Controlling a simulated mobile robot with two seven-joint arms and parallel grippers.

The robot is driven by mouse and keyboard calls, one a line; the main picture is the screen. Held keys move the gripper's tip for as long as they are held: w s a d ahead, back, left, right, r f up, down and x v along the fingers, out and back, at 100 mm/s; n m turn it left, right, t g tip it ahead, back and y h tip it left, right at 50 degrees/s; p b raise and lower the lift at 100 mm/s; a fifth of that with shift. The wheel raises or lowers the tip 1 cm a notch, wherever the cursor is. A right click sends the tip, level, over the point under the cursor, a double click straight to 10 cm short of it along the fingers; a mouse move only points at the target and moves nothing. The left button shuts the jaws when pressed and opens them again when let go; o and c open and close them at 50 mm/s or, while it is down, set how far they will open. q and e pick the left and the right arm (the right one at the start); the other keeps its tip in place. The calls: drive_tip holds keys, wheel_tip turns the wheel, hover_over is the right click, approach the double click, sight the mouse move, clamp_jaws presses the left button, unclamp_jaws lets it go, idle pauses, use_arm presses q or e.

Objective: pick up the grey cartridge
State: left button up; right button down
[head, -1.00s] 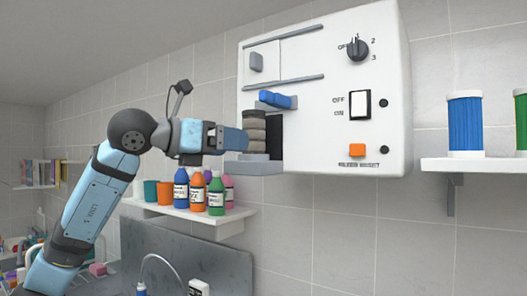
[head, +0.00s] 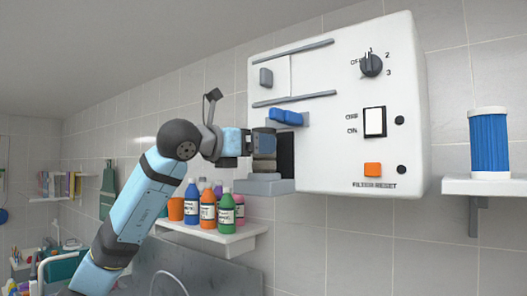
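The grey cartridge (head: 264,165) stands upright on a grey ledge (head: 262,185) at the left of a dark opening in the white cabinet. My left gripper (head: 264,142) reaches in from the left at the cartridge's height. Its finger covers part of the cartridge's upper side. I cannot tell whether the fingers press on it or are still apart. The far finger is hidden. My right gripper is not in view.
The white cabinet (head: 340,120) has a dial, a switch and an orange button. A blue handle (head: 286,117) sits just above the opening. A shelf (head: 205,232) with several bottles is below the arm. A blue filter (head: 489,143) stands on the right shelf.

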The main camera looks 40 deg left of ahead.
use_arm(q)
drive_tip(key=w+p, duration=0.1)
drive_tip(key=w, duration=0.3)
drive_tip(key=shift+w+r, duration=0.1)
drive_tip(key=shift+w, duration=0.25)
drive_tip(key=shift+s, duration=0.15)
drive_tip(key=c, duration=1.1)
drive_tip(key=shift+o, duration=0.2)
